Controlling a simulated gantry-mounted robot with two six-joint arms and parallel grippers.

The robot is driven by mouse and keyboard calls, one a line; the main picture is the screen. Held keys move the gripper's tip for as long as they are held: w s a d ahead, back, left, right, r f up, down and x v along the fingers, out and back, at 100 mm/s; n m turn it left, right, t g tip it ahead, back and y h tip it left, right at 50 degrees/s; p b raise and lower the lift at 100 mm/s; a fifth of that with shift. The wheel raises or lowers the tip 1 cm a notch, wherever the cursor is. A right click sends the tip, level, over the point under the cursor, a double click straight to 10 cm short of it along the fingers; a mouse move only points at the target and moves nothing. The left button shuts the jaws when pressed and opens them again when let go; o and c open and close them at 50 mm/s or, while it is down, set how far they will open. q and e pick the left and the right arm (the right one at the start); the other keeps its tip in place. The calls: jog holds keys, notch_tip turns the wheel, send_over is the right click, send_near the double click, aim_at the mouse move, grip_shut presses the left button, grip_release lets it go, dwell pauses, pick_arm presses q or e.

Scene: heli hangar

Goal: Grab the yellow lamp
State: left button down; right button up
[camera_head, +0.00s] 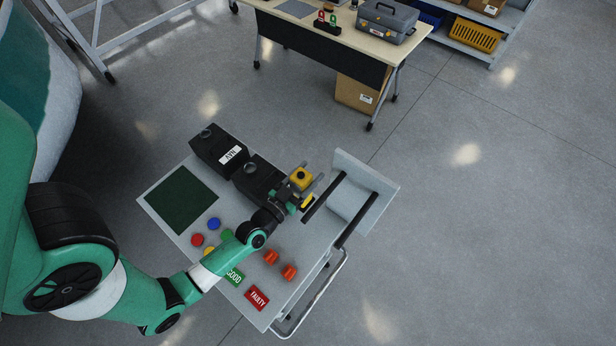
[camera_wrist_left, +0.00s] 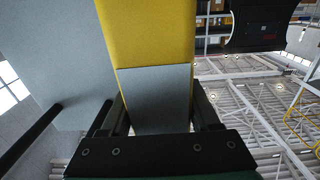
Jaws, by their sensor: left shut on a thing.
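The yellow lamp (camera_head: 301,178) shows as a yellow block with a dark round spot on top, at the right part of the cart in the head view. My left gripper (camera_head: 303,190) is at it, with its fingers around it. In the left wrist view the yellow body (camera_wrist_left: 148,35) fills the space between the fingers (camera_wrist_left: 156,112), with a grey square face nearest the camera. The gripper is shut on it. Whether the lamp touches anything below is hidden. My right gripper is not in view.
The grey cart (camera_head: 180,239) carries two black boxes (camera_head: 219,150), a dark green mat (camera_head: 181,199), red, blue and orange parts, and GOOD and FAULTY (camera_head: 257,299) labels. A raised panel with dark rails (camera_head: 366,190) stands at its right end. A workbench (camera_head: 335,35) stands behind; floor between is clear.

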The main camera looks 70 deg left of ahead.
pick_arm(q)
notch_tip(320, 180, up, 18)
jog(key=p, duration=1.5)
jog(key=shift+r, duration=0.25)
